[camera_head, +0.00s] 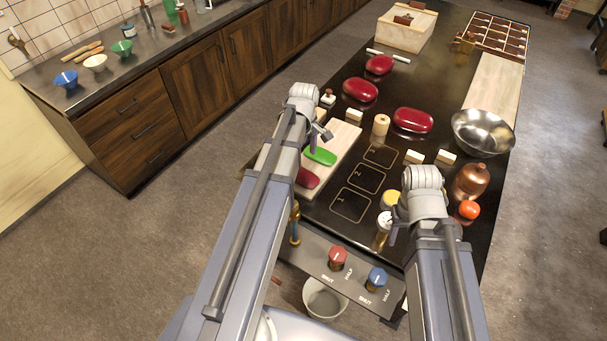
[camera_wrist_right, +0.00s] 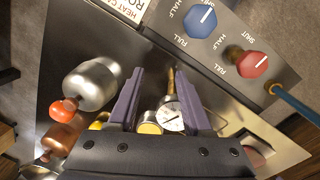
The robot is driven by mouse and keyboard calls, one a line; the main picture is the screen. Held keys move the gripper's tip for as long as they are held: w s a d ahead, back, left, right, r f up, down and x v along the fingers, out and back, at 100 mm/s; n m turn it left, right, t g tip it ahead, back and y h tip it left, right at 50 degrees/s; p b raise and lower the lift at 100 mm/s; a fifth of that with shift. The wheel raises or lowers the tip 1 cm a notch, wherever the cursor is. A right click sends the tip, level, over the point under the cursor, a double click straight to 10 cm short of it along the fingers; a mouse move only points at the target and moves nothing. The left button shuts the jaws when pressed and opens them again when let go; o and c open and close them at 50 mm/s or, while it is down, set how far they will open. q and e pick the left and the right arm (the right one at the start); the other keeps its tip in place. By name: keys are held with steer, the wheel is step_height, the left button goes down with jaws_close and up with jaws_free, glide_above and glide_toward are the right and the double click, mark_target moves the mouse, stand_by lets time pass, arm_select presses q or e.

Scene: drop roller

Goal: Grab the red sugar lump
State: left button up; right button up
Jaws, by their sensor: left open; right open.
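A dark red lump (camera_head: 307,177), which looks like the red sugar lump, lies on a pale board (camera_head: 338,141) in the head view. It is partly hidden by my left arm. A bright green lump (camera_head: 320,156) lies on the same board, just beyond it. My left gripper (camera_head: 322,133) is above the board's far part, near the green lump, open and holding nothing that I can see. My right gripper (camera_wrist_right: 152,85) is open and empty in the right wrist view, over the counter near a pressure gauge (camera_wrist_right: 171,117) and a yellow-topped jar (camera_wrist_right: 149,124).
Three glossy red ovals (camera_head: 413,120) lie further back on the dark counter. A metal bowl (camera_head: 483,132), a copper bottle (camera_head: 470,181) and an orange-red ball (camera_head: 469,209) stand on the right. A panel with red (camera_head: 338,257) and blue (camera_head: 376,277) knobs is at the front. Numbered outlines between are clear.

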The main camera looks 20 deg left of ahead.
mark_target(302, 175)
arm_select(q)
step_height(302, 175, down, 3)
steer(key=shift+w+r+b, duration=0.1)
steer(key=shift+r+b, duration=0.1)
steer(key=shift+b, duration=0.8)
steer(key=shift+r, duration=0.1)
arm_select(e)
step_height(302, 175, down, 2)
steer(key=shift+f, duration=0.25)
arm_select(q)
steer(key=f+b, duration=0.5)
steer(key=shift+s+a+f, duration=0.15)
steer(key=shift+s+a, duration=0.05)
steer(key=shift+s, duration=0.05)
arm_select(e)
step_height(302, 175, down, 5)
steer(key=shift+f, duration=0.15)
arm_select(q)
steer(key=shift+c, duration=0.2)
steer(key=c, duration=1.3)
